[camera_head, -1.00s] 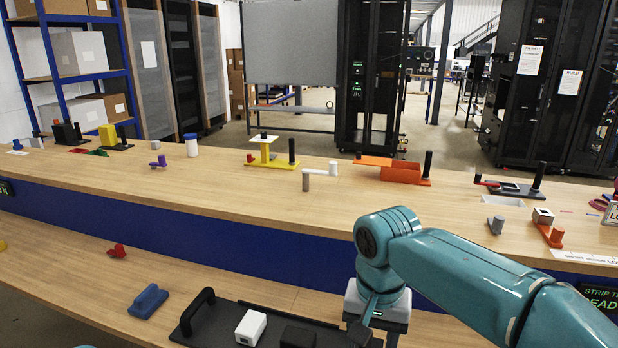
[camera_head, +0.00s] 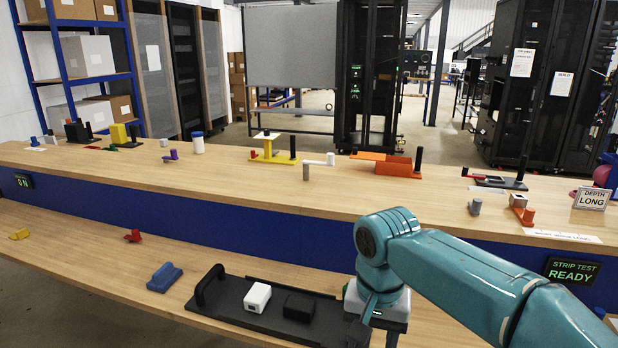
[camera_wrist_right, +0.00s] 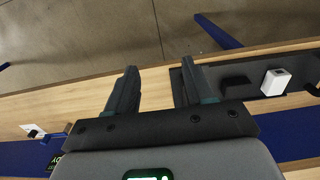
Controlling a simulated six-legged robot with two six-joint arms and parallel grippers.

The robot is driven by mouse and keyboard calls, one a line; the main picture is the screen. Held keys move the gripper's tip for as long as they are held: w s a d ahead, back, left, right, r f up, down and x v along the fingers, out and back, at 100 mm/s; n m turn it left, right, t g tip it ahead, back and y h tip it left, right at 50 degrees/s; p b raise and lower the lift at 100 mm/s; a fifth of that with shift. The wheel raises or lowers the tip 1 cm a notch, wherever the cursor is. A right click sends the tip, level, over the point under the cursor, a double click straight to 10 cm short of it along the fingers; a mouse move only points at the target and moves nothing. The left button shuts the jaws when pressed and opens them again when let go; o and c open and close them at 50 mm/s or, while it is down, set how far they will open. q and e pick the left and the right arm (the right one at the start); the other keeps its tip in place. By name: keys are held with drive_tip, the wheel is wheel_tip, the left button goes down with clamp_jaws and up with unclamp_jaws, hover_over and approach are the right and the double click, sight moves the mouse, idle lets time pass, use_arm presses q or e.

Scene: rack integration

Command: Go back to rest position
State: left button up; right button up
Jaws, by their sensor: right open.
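My right arm comes in from the right in the head view, and its gripper (camera_head: 374,318) points down over the right end of a black tray (camera_head: 232,307) on the lower bench. In the right wrist view the gripper (camera_wrist_right: 157,82) has its two dark fingers spread apart, with nothing between them but bench edge and floor behind. The black tray also shows in the wrist view, beyond the right finger. My left gripper is not in view.
The black tray holds a white block (camera_head: 257,297) and a black block (camera_head: 299,307). A blue piece (camera_head: 164,277) and a red piece (camera_head: 133,236) lie on the lower bench. The upper bench (camera_head: 240,185) carries several coloured fixtures.

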drive_tip(key=s+f+n+y+p, duration=0.2)
drive_tip(key=s+f+y+p, duration=0.15)
drive_tip(key=f, duration=1.75)
drive_tip(key=s+d+f+p, duration=0.1)
drive_tip(key=s+f+p, duration=0.1)
drive_tip(key=s+f, duration=0.3)
drive_tip(key=s+f+p, duration=0.1)
drive_tip(key=s+f, duration=0.4)
drive_tip(key=s, duration=0.7)
drive_tip(key=shift+d+m+p, duration=0.3)
drive_tip(key=shift+d+p, duration=0.05)
drive_tip(key=shift+p, duration=0.05)
drive_tip(key=shift+y, duration=0.25)
